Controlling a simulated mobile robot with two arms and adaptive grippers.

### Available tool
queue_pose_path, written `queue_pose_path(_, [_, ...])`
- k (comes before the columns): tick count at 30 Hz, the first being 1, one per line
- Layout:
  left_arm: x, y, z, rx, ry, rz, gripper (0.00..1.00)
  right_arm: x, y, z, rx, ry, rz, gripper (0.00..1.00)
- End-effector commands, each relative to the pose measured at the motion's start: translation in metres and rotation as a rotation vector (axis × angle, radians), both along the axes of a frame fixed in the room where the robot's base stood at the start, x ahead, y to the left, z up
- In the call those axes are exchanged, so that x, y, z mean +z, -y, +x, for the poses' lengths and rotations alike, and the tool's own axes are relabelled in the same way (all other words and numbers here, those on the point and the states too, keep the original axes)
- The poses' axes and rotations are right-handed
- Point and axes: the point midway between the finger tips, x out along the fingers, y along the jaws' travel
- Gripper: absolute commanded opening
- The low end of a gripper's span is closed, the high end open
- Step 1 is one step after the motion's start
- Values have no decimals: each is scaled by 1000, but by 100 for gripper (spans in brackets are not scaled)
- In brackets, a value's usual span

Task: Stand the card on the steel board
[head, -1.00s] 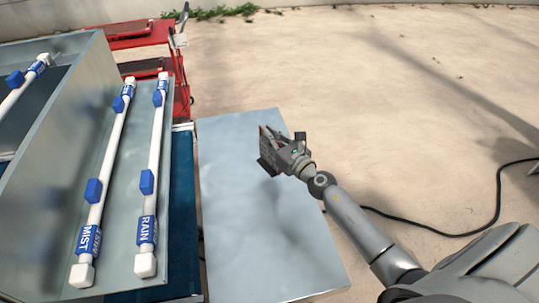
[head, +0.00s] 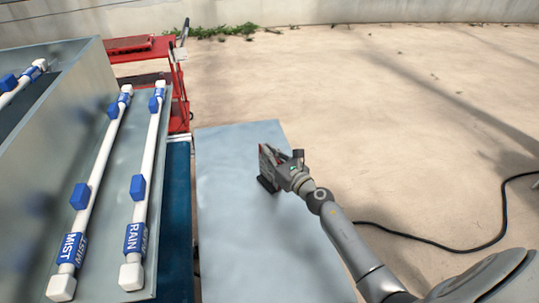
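The steel board (head: 235,235) is a flat, pale blue-grey sheet in the middle of the head view. My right gripper (head: 267,168) is over the upper right part of the board, reaching in from the lower right. A thin reddish edge shows at its fingers, too small to tell whether it is a card or part of the gripper. The fingers are seen from behind, so their opening is unclear. I cannot make out a separate card anywhere on the board. My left gripper is out of view.
A metal seeder panel (head: 185,110) on the left carries white pipes with blue clips, labelled MIST (head: 73,248) and RAIN (head: 135,240). A red cart (head: 140,48) stands behind. A black cable (head: 430,245) lies on the open floor at right.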

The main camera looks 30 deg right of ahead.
Motion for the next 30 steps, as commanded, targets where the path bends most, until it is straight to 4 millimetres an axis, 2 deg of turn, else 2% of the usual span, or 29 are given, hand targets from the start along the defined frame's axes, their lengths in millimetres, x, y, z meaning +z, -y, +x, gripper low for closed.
queue_pose_path(2, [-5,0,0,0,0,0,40,-4,0,0,0,0,0,0])
queue_pose_path(3, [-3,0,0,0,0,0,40,-3,0,0,0,0,0,9])
queue_pose_path(7, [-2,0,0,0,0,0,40,-3,0,0,0,0,0,26])
queue_pose_path(8, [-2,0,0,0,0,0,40,-3,0,0,0,0,0,27])
queue_pose_path(20, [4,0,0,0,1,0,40,4,0,0,0,0,1,27])
queue_pose_path(26, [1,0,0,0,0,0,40,0,4,-31,1,-3,-3,27])
queue_pose_path(30, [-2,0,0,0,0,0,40,-1,8,-59,1,-3,-2,27])
